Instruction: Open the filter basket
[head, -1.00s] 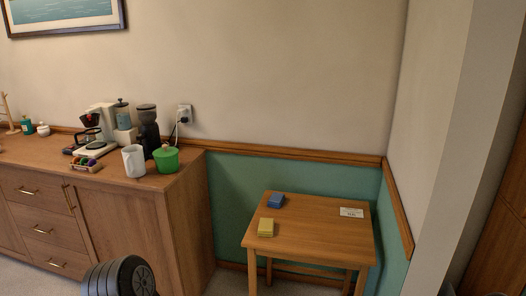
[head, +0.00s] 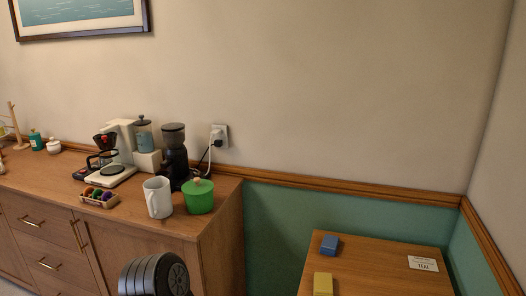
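A white drip coffee maker (head: 119,132) stands on the wooden sideboard, towards the back wall. Its dark filter basket (head: 104,140) with a red spot shows at its left side, above the glass carafe; whether the basket is open or shut is too small to tell. A dark, ribbed round part of my own arm (head: 155,274) shows at the bottom edge, in front of the sideboard. Neither gripper's fingers are in view.
A white pitcher (head: 157,198), a green lidded pot (head: 199,197), a dark grinder (head: 175,155) and a capsule tray (head: 99,197) stand near the coffee maker. A cord runs to the wall outlet (head: 219,137). A small table (head: 375,268) holds a blue and a yellow block.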

